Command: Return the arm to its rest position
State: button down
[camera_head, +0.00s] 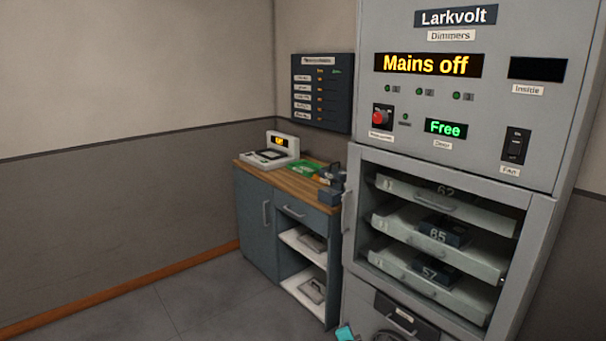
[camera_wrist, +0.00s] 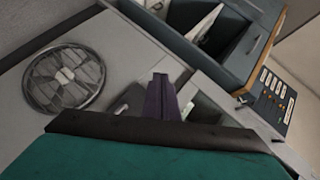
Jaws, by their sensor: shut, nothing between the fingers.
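My gripper (camera_wrist: 160,80) shows in the wrist view as dark fingers closed together, with nothing between them. It is in front of the lower part of the grey Larkvolt dimmer cabinet (camera_head: 480,120). A round fan grille (camera_wrist: 65,78) is to its left in that view. A teal part of my arm (camera_head: 345,333) shows at the bottom edge of the head view, low beside the cabinet; the rest of the arm is out of frame there. Whether the fingers touch the cabinet, I cannot tell.
The cabinet bay holds numbered trays (camera_head: 437,236); its displays read "Mains off" and "Free". A wood-topped bench (camera_head: 258,172) with open shelves stands left of it, carrying a small display device (camera_head: 282,143) and a green tray (camera_head: 306,168). Floor (camera_head: 190,300) at left is clear.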

jog(key=s+a+f+n+g+y, duration=0.1)
jog(key=s+a+f+n+g, duration=0.15)
jog(key=s+f, duration=0.5)
jog(key=s+a+f+n+g+y, duration=0.1)
jog(key=s+f+n+g+y, duration=0.25)
jog(key=s, duration=0.75)
jog(key=s+a+f+n+g+h, duration=0.1)
jog(key=s+f+n+g, duration=0.15)
jog(key=s+f, duration=0.6)
jog(key=s+d+n+g, duration=0.1)
jog(key=s+g, duration=0.2)
jog(key=s, duration=0.5)
jog(key=s+d+r+n+g+h, duration=0.1)
jog(key=s+g, duration=0.3)
jog(key=s, duration=0.5)
jog(key=s+d+r+n+g+h, duration=0.1)
jog(key=s+d+n+g, duration=0.2)
jog(key=s, duration=0.6)
jog(key=shift+s, duration=0.25)
jog(key=shift+a+r+n, duration=0.1)
jog(key=shift+n, duration=0.15)
